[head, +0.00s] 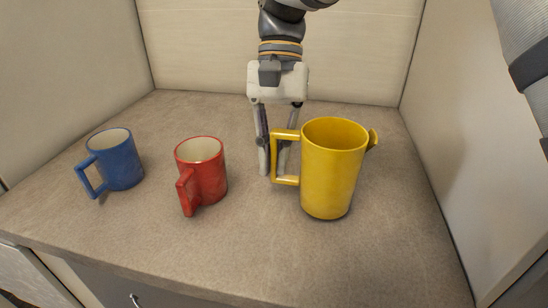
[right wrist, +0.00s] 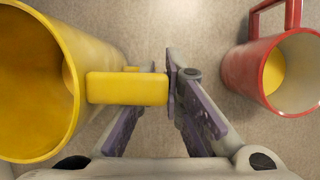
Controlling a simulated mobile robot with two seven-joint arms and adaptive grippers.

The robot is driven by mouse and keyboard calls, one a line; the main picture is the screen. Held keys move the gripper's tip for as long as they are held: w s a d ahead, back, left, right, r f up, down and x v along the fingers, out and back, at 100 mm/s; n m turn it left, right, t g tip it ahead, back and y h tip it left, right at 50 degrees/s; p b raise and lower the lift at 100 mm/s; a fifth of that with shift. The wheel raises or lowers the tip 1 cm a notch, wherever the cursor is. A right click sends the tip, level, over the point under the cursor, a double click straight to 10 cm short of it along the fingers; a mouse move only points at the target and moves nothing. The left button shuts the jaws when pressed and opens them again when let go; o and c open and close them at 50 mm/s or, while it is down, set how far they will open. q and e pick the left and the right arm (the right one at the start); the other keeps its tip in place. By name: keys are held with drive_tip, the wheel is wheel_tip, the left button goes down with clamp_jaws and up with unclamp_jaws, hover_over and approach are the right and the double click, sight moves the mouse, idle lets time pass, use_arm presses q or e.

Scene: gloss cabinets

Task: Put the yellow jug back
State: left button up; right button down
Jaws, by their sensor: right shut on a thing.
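The yellow jug (head: 332,180) is upright over the right half of the counter, with its handle on the left and spout on the right. I cannot tell for sure whether its base touches the counter. My right gripper (head: 274,172) reaches down from the back and is shut on the jug's handle. In the right wrist view, the handle (right wrist: 127,88) runs in between the fingers of the gripper (right wrist: 160,82), and the jug's body (right wrist: 62,60) is at the left. The jug hides part of the fingers. My left gripper is not in view.
A red mug (head: 207,172) stands left of the gripper and also shows in the right wrist view (right wrist: 251,68). A blue mug (head: 121,163) stands farther left. Walls bound the counter (head: 250,255) at left, back and right. Its front is clear.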

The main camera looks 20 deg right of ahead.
drive_tip(key=shift+f, duration=0.3)
drive_tip(key=shift+f, duration=0.1)
drive_tip(key=c, duration=1.7)
unclamp_jaws()
drive_tip(key=shift+f, duration=0.1)
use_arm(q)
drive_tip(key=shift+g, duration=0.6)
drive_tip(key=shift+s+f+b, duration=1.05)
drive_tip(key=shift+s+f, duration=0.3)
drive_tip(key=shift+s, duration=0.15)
use_arm(e)
drive_tip(key=v, duration=1.2)
drive_tip(key=shift+r, duration=0.2)
